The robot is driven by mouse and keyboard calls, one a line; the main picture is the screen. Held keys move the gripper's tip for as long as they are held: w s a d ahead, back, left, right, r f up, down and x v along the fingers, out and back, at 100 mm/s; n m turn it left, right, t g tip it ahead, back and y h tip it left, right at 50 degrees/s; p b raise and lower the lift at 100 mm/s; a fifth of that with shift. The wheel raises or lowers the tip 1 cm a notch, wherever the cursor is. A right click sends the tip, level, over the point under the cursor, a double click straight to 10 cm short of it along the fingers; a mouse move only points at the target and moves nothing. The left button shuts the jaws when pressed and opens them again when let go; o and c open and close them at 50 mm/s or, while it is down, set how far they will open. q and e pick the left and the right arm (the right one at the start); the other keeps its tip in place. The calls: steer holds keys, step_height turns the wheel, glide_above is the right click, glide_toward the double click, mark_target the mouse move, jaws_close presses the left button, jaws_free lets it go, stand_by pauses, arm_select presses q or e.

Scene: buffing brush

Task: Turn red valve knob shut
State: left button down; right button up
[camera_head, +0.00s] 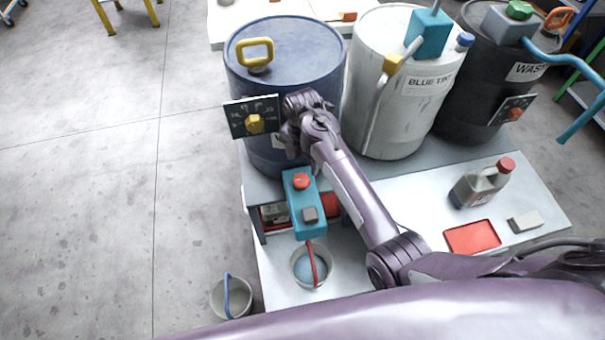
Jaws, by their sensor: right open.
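A red knob (301,181) sits on top of a teal box (305,215) at the front edge of the bench, below the blue drum. A grey square block is on the same box, and a red hose runs from it down into a bucket. My right gripper (286,137) is open at the front of the blue drum, above the red knob in the picture and apart from it. It is close to the right side of a dark dial panel (239,116) with a yellow knob (254,124). Its fingertips are partly hidden by my wrist. My left gripper is not in view.
A blue drum (285,50), a white drum (385,125) and a black drum (465,110) stand behind. A bottle (478,187), red tray (472,237) and buckets (310,266) (232,299) are nearer.

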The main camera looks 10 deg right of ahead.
mark_target(303, 180)
step_height(303, 180, down, 8)
steer(key=shift+r+b, duration=0.2)
steer(key=shift+b, duration=0.1)
steer(key=c, duration=1)
steer(key=shift+o, duration=0.2)
steer(key=shift+d+r+m+p, duration=0.1)
steer(key=shift+r+m+p, duration=0.15)
steer(key=shift+m+p, duration=1.2)
steer(key=m+p, duration=0.3)
steer(key=m, duration=0.1)
steer(key=shift+s+f, duration=0.1)
steer(key=shift+s, duration=0.05)
steer(key=m+p, duration=0.2)
steer(key=m, duration=0.4)
steer(key=shift+s, duration=0.1)
steer(key=m+p, duration=0.1)
steer(key=m, duration=0.3)
steer(key=shift+s+f+m, duration=0.1)
steer(key=shift+f+m, duration=0.05)
steer(key=shift+m, duration=0.5)
